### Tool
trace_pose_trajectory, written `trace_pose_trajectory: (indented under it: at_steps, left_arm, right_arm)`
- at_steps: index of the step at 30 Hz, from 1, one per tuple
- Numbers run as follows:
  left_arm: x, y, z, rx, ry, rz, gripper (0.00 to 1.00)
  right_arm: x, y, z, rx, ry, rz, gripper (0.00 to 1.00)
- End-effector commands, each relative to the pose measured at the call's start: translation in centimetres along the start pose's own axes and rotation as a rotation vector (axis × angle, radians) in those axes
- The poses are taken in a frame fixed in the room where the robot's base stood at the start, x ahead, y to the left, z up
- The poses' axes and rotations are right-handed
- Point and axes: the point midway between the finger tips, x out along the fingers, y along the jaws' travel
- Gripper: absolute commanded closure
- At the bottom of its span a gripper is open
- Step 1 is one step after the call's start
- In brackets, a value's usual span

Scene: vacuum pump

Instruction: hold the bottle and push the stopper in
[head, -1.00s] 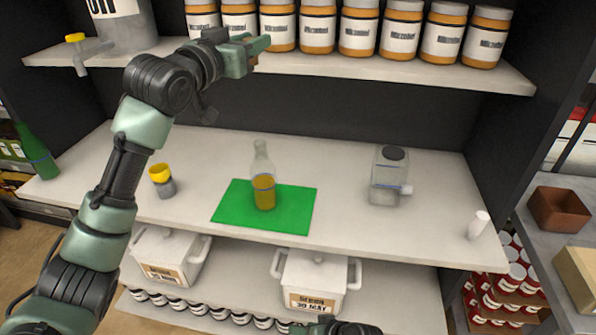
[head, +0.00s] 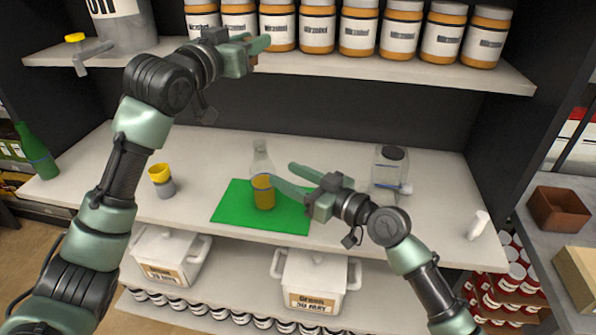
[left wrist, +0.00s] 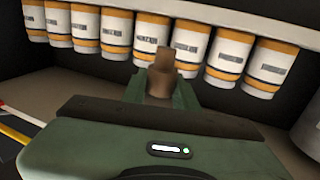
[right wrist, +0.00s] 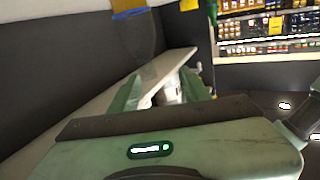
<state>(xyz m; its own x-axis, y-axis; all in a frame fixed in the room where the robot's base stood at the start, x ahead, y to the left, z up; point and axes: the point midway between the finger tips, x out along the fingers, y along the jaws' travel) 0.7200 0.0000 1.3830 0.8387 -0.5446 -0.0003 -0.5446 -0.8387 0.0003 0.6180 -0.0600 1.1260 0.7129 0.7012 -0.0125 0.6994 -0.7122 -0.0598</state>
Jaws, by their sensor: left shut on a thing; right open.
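The clear bottle (head: 262,194) with amber liquid stands upright on a green mat (head: 232,206) on the middle shelf. Its neck looks open. My left gripper (head: 262,46) is up by the jar shelf, well above the bottle, shut on a brown stopper, which shows clearly in the left wrist view (left wrist: 162,78). My right gripper (head: 283,176) is open just right of the bottle. One finger overlaps the bottle's edge in the head view; I cannot tell whether it touches. The right wrist view shows part of the bottle (right wrist: 136,32) at the top, beyond the spread fingers.
A yellow-topped grey cup (head: 162,182) stands left of the mat. A square glass bottle (head: 384,172) stands behind my right arm. A small white container (head: 477,224) is near the right edge. Several jars (head: 358,30) line the upper shelf. Two white pots (head: 313,277) sit below.

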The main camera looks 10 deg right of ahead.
Motion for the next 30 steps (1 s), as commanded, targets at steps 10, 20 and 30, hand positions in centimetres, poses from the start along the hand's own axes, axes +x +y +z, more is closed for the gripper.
trace_pose_trajectory:
  at_steps: [10,20,30]
  left_arm:
    - [0.0,0.0,0.0,0.000,0.000,0.000,1.00]
    - [0.0,0.0,0.0,0.000,0.000,0.000,1.00]
    - [0.0,0.0,0.0,0.000,0.000,0.000,1.00]
  right_arm:
    - [1.8,1.9,-0.9,-0.060,0.018,0.044,0.53]
    - [8.1,2.1,-1.0,-0.058,0.017,0.043,0.53]
    - [11.3,2.2,-0.9,-0.059,0.013,0.043,0.53]
